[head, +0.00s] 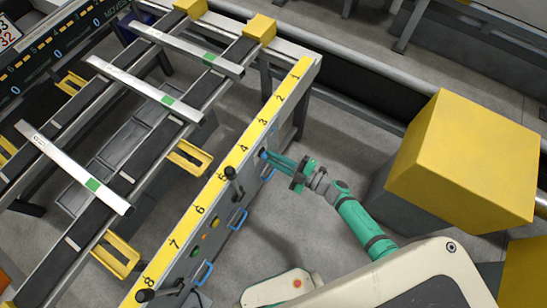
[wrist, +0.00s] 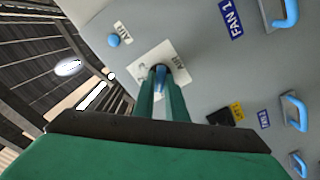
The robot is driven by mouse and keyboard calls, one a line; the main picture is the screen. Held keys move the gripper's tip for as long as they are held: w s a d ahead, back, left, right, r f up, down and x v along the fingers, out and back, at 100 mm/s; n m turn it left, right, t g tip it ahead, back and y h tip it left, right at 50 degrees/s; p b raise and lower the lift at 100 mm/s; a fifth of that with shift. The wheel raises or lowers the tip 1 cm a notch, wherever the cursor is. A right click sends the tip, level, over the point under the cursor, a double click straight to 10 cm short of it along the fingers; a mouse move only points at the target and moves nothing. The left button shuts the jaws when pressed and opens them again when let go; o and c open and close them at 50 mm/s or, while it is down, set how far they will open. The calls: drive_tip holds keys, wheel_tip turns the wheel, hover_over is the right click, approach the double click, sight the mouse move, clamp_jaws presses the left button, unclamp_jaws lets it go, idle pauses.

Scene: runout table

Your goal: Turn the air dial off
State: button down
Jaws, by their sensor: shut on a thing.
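The air dial (wrist: 158,75) is on the grey side panel of the runout table, against a white plate (wrist: 143,64). Only a small blue part of it shows between my fingers in the wrist view. My gripper (wrist: 161,79) has its two green fingers shut on the dial. In the head view, my gripper (head: 270,158) reaches the panel from the right, below the yellow numbered strip (head: 244,146). The dial is mostly hidden there by the fingertips. Its pointing direction and the plate's small marks cannot be read clearly.
Black levers (head: 233,183) stand along the panel. A large yellow block (head: 455,160) is right of my arm.

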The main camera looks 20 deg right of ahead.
drive_tip(key=shift+d+f+n, duration=0.1)
drive_tip(key=shift+d+n, duration=0.05)
drive_tip(key=shift+n, duration=0.95)
drive_tip(key=c, duration=1.8)
unclamp_jaws()
drive_tip(key=v, duration=1)
drive_tip(key=shift+s+d, duration=0.25)
drive_tip(key=shift+s, duration=0.1)
